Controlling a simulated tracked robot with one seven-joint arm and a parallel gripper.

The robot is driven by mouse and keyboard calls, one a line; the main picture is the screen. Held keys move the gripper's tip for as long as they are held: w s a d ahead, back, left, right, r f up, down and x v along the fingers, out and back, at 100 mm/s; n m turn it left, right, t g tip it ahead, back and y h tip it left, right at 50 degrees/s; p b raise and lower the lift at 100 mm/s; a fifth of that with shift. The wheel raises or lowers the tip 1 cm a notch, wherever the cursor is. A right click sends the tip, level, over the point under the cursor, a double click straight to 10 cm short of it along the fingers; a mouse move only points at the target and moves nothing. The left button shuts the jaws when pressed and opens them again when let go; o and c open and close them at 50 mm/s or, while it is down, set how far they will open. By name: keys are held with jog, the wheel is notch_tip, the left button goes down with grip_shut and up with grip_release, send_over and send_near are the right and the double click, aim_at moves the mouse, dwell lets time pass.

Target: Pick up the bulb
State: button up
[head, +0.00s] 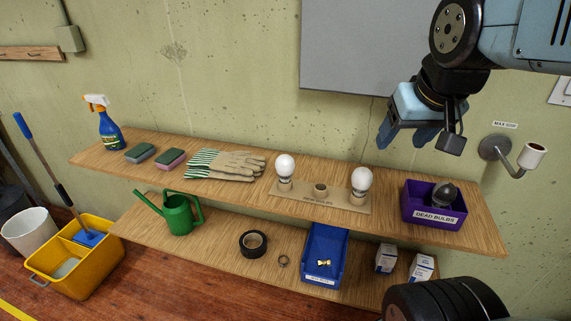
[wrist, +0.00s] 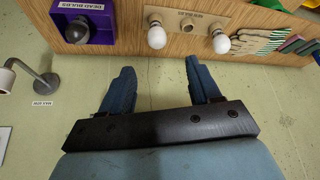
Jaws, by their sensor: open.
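Two white bulbs stand upright in a cardboard holder (head: 320,205) on the upper shelf: a left bulb (head: 285,166) and a right bulb (head: 361,180). The holder's middle socket (head: 320,190) is empty. In the wrist view the bulbs show near the top edge, one at the middle (wrist: 157,37) and one to its right (wrist: 221,43). A dark bulb (head: 443,195) lies in the purple "DEAD BULBS" bin (head: 420,212). My gripper (head: 408,137) is open and empty, above the shelf and right of the right bulb. Its two blue fingers (wrist: 160,85) are wide apart in the wrist view.
An empty wall socket (head: 533,156) on a bracket is at the right. Gloves (head: 225,164), sponges (head: 170,159) and a spray bottle (head: 107,125) stand left on the upper shelf (head: 235,190). The lower shelf holds a blue bin (head: 325,250), tape and a green watering can (head: 178,214).

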jog(key=o, duration=0.5)
jog(key=w+a+f+n+g, duration=0.1)
jog(key=w+a+f, duration=0.2)
jog(key=w+a, duration=0.4)
jog(key=w, duration=0.4)
jog(key=shift+w+a, duration=0.3)
jog(key=shift+a, duration=0.1)
jog(key=n+g, duration=0.1)
jog(key=n, duration=0.1)
send_near(285, 159)
jog(key=d, duration=0.1)
jog(key=shift+g+y, duration=0.3)
jog(key=shift+y, duration=0.1)
jog(key=x, duration=0.9)
jog(key=shift+w+a+f, duration=0.15)
jog(key=shift+w+f, duration=0.05)
jog(key=shift+w, duration=0.1)
jog(key=shift+x, duration=2.6)
